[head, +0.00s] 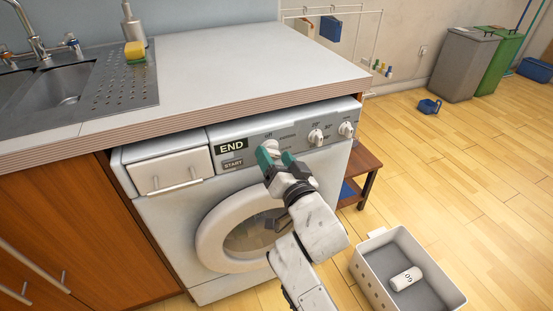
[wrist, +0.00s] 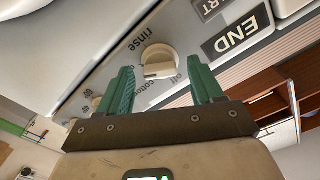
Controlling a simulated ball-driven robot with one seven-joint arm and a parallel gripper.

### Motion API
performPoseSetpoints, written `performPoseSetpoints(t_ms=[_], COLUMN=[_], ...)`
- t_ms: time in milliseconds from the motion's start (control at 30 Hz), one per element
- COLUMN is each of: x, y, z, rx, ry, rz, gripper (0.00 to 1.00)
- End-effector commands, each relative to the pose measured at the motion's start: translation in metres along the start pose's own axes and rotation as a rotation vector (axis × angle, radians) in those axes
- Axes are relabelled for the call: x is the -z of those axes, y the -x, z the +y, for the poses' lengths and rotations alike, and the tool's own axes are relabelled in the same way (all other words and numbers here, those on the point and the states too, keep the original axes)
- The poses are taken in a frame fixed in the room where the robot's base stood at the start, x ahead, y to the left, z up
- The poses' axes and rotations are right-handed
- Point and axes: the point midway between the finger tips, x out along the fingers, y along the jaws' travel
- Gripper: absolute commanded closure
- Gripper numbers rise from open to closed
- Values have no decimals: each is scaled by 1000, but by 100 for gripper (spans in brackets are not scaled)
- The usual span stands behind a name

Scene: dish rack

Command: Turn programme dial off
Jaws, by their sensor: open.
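The programme dial (wrist: 160,58) is a round white knob on the washing machine's front panel. In the wrist view, "rinse", "cotton" and "off" labels surround it. I cannot tell for sure which label it points at. In the head view the programme dial (head: 269,145) is partly hidden by my green fingertips. My gripper (head: 276,157) is open in front of the panel. In the wrist view the fingers of my gripper (wrist: 162,74) stand apart on either side of the dial, with space between them and it; no clear contact shows.
The panel also has an END display (head: 231,147), a START button (head: 233,164) and two more dials, a middle one (head: 315,137) and a right one (head: 346,129). The countertop (head: 220,65) overhangs the panel. A grey basket (head: 435,292) stands on the floor at right.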

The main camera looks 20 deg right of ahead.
Motion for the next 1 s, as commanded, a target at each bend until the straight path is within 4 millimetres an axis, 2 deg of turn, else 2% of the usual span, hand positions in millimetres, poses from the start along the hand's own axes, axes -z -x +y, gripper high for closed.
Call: performPoseSetpoints(t_ms=[100,667,1000], x=[0,0,0], y=[0,0,0], z=[0,0,0], rx=[0,0,-1], ry=[0,0,50], rz=[0,-1,-1], gripper=[36,90,90])
